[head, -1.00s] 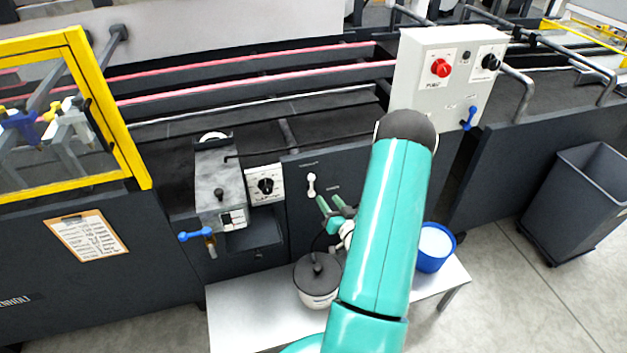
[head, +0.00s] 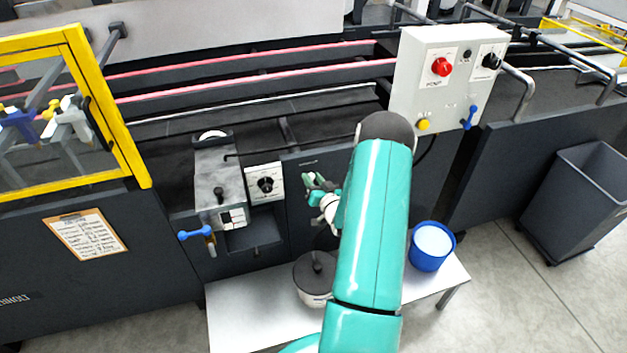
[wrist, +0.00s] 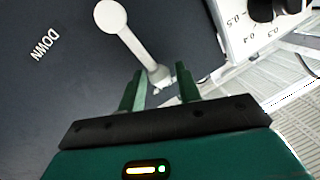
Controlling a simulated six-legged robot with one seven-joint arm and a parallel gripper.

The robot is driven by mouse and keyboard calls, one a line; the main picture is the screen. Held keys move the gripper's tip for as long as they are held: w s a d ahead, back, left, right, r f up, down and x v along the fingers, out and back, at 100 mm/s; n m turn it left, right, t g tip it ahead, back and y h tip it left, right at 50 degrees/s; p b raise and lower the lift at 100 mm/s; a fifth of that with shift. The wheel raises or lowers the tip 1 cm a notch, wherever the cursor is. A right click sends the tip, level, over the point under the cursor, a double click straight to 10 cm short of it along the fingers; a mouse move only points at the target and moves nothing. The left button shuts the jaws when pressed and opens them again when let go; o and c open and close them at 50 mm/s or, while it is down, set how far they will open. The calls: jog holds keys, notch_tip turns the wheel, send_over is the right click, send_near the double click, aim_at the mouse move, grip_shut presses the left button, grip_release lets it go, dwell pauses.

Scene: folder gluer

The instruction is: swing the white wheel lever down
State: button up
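The white lever (wrist: 128,38) shows in the wrist view on a dark panel, with a round end at upper left and a narrow arm slanting down to the right. The arm's lower end lies between or just in front of my gripper's (wrist: 160,72) two green fingers, which stand apart. I cannot tell whether they touch it. In the head view my gripper (head: 315,183) is at the panel's front and hides the lever. The word DOWN (wrist: 44,45) is printed on the panel left of the lever.
A white dial plate (head: 265,184) is just left of my gripper, beside a grey glue unit (head: 217,178) with a blue lever (head: 195,234). Below, a light table (head: 250,310) holds a lidded pot (head: 314,290) and a blue bucket (head: 428,258). A control box (head: 440,80) stands right.

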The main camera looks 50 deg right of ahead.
grip_shut()
